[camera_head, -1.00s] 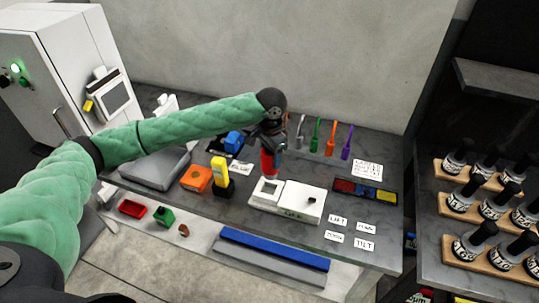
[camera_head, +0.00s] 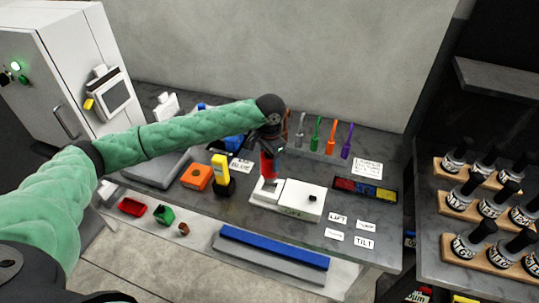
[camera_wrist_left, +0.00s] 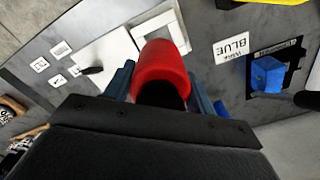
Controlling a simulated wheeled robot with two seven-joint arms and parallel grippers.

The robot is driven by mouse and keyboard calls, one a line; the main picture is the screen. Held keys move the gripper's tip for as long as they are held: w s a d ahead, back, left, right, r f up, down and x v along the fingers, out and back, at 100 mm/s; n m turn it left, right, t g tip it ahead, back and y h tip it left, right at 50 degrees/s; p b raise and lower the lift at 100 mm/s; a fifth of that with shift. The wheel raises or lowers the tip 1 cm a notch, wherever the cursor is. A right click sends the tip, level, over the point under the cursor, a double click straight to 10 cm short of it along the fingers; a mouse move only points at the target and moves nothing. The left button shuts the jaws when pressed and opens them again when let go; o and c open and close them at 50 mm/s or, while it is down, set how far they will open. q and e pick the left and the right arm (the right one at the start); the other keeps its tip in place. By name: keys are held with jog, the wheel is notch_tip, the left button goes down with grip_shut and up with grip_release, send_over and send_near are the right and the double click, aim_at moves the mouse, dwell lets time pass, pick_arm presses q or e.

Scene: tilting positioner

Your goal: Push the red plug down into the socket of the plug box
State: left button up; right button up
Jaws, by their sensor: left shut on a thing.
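The red plug (camera_head: 268,165) is held in my left gripper (camera_head: 269,153), above the left end of the white plug box (camera_head: 300,197). In the left wrist view the plug (camera_wrist_left: 161,68) sits between the blue-grey fingers of my left gripper (camera_wrist_left: 160,92), which is shut on it. The plug box (camera_wrist_left: 108,52) shows behind the plug there. The square socket at the box's left end is partly covered by the plug in the head view. I cannot tell whether the plug's lower end touches the socket. My right gripper is not in view.
A yellow-and-black tool (camera_head: 221,172) and an orange block (camera_head: 197,176) stand left of the plug box. Several screwdrivers (camera_head: 331,137) stand behind it. A tray of coloured parts (camera_head: 364,190) lies to the right, with label cards (camera_head: 364,242) in front.

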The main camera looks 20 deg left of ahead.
pick_arm(q)
jog(key=shift+f, duration=1.65)
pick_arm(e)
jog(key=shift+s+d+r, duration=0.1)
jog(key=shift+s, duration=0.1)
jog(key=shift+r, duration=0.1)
